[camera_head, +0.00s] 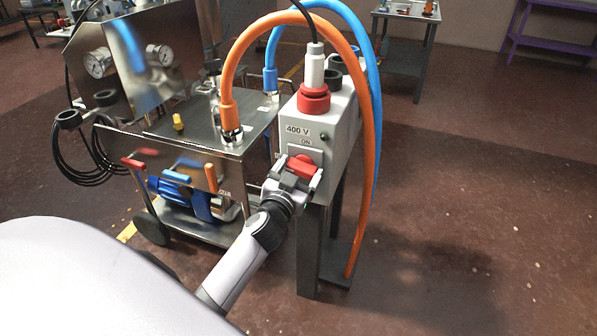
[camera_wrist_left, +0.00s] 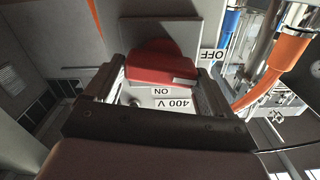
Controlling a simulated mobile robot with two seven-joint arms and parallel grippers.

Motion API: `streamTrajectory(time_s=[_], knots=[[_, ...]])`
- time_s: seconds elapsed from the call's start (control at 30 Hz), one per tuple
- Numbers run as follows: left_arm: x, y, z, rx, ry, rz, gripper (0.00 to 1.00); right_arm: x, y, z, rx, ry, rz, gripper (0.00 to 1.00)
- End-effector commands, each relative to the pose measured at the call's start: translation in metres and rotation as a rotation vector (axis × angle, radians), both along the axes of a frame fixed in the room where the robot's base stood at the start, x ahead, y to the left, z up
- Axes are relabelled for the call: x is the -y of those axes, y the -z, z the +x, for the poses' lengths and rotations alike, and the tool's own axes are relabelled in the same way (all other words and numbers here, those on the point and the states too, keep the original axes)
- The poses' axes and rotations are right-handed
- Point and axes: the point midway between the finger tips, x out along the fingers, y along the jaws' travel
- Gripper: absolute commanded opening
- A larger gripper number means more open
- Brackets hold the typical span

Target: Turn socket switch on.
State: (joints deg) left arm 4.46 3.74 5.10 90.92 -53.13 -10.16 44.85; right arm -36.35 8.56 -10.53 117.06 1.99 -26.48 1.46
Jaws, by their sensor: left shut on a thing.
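The grey socket box (camera_head: 320,125) stands on a dark post, with "400 V" and "ON" labels on its front. Its red switch knob (camera_head: 303,165) sits below the "ON" label. My left gripper (camera_head: 294,174) is at the knob, shut on it. In the left wrist view the red knob (camera_wrist_left: 160,62) lies between my two fingers. There, an upside-down "ON" label (camera_wrist_left: 161,91) is just below the knob and a rotated "OFF" label (camera_wrist_left: 213,55) is to its right. A pale mark shows on the knob's lower right, toward the corner between both labels. My right gripper is not in view.
A red plug (camera_head: 314,97) with a black cable sits on top of the box. An orange hose (camera_head: 366,120) and a blue hose (camera_head: 376,90) loop over it. A metal cart (camera_head: 185,140) with gauges stands to the left. The floor on the right is clear.

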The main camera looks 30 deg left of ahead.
Motion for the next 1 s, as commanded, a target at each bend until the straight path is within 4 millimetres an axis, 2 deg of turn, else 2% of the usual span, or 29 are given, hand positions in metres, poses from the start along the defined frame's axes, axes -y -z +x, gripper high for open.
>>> streamTrajectory(time_s=[1.0], knots=[[0.0042, 0.0047, 0.0006, -0.226, 0.0, 0.933, 0.53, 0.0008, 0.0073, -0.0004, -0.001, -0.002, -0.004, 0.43]])
